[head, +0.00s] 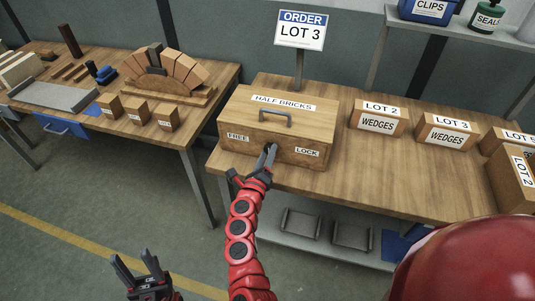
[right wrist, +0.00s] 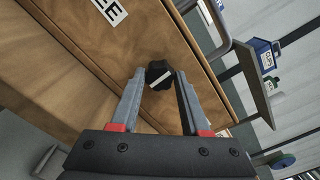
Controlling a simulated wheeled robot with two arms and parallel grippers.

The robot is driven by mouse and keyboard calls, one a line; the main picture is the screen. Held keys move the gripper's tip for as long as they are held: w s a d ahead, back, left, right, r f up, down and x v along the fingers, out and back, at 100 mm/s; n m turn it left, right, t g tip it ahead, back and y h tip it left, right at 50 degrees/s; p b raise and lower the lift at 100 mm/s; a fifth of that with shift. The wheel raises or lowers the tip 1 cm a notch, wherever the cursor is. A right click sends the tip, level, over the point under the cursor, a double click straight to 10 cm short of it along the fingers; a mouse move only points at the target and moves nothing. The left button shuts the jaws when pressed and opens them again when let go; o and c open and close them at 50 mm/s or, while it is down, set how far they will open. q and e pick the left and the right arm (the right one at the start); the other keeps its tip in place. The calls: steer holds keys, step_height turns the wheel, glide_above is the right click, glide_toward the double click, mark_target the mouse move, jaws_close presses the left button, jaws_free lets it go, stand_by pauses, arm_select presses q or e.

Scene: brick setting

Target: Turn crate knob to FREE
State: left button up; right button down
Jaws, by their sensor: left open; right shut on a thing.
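The wooden half bricks crate (head: 240,118) stands on the right-hand bench with its lid on and a grey handle on top. Its front carries a FREE label at left and a LOCK label at right. The black knob (right wrist: 157,73) is on the crate front, with a white pointer line; in the head view my gripper mostly hides it. My right gripper (head: 268,152) is at the crate front, and in the right wrist view its fingertips (right wrist: 159,77) are shut on the knob. My left gripper (head: 139,272) is open and empty, low over the floor, away from the crate.
Lot 2 wedges box (head: 379,118) and lot 3 wedges box (head: 444,132) stand right of the crate. An order sign (head: 300,30) reads LOT 3 behind it. A brick arch (head: 165,70) and small blocks sit on the left bench. A floor gap separates the benches.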

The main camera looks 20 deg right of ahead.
steer(key=n, duration=0.3)
steer(key=shift+n+p, duration=0.35)
steer(key=shift+n, duration=0.05)
steer(key=n+p, duration=0.1)
steer(key=n, duration=0.2)
steer(key=shift+n, duration=0.3)
steer(key=n+p, duration=0.2)
steer(key=n, duration=0.3)
steer(key=shift+p, duration=0.4)
steer(key=shift+a+f+n+p, duration=0.1)
steer(key=shift+n+p, duration=0.8)
steer(key=shift+n, duration=1.2)
steer(key=shift+c, duration=1.9)
jaws_free()
